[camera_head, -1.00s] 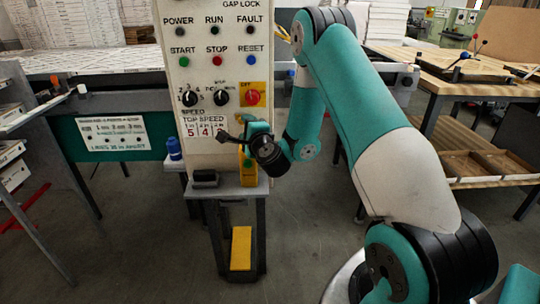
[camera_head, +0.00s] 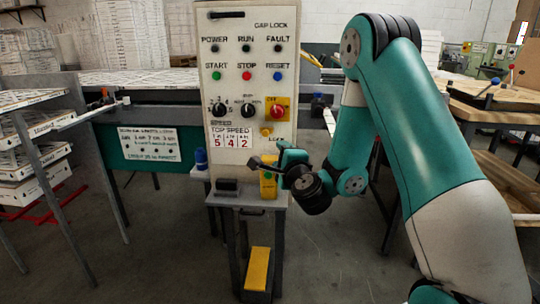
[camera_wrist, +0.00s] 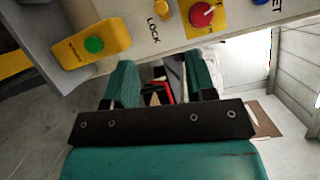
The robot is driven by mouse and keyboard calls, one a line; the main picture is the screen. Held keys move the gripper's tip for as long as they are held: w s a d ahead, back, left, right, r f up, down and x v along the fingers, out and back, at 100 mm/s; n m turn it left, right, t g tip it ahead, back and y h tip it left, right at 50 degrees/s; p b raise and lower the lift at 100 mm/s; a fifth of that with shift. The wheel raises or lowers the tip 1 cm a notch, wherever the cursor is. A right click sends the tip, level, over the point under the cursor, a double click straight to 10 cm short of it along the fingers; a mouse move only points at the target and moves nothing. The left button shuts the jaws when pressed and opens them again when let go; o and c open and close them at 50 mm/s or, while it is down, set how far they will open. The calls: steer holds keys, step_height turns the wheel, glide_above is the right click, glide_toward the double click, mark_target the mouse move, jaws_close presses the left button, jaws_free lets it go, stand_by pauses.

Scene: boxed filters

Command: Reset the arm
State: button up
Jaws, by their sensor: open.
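My arm reaches in from the right in the head view, bent over at the elbow. My gripper (camera_head: 262,162) is in front of the lower right part of the control panel (camera_head: 225,95), near the yellow box with a green button (camera_head: 268,188). In the wrist view my gripper (camera_wrist: 160,76) shows two teal fingers spread apart, with nothing between them. The yellow box (camera_wrist: 82,48) lies to the upper left there, apart from the fingers. The red knob (camera_wrist: 203,14) is above them. In the head view the gripper partly hides the yellow box.
A small shelf (camera_head: 250,203) with a black block (camera_head: 227,186) juts out below the panel. A yellow pedal (camera_head: 257,268) is on the floor beneath. A rack of boxes (camera_head: 38,150) stands left, a wooden table (camera_head: 500,100) right. Open floor lies in front.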

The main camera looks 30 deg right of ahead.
steer(key=s+a+r+n+g+y+p, duration=0.3)
steer(key=a+r+n+y, duration=0.25)
steer(key=a+n, duration=0.35)
steer(key=s+a+r+n+g+y+p, duration=0.25)
steer(key=a+r+n+y, duration=0.35)
steer(key=a, duration=0.6)
steer(key=s+a+r+n+g+p, duration=0.1)
steer(key=s+a+n+g+p, duration=0.1)
steer(key=s+n+g, duration=0.4)
steer(key=s+a+r+n+g+p, duration=0.1)
steer(key=s+a+n+g, duration=0.2)
steer(key=s, duration=0.5)
steer(key=s+d+r+n+g+h+p, duration=0.1)
steer(key=s+d+n, duration=0.1)
steer(key=s, duration=0.3)
steer(key=s+d+r+n+g+h+p, duration=0.1)
steer(key=s+d+n+g+h, duration=0.1)
steer(key=s+n, duration=0.2)
steer(key=s, duration=0.2)
steer(key=shift+s+r, duration=0.15)
steer(key=shift+s, duration=0.15)
steer(key=shift+c, duration=0.8)
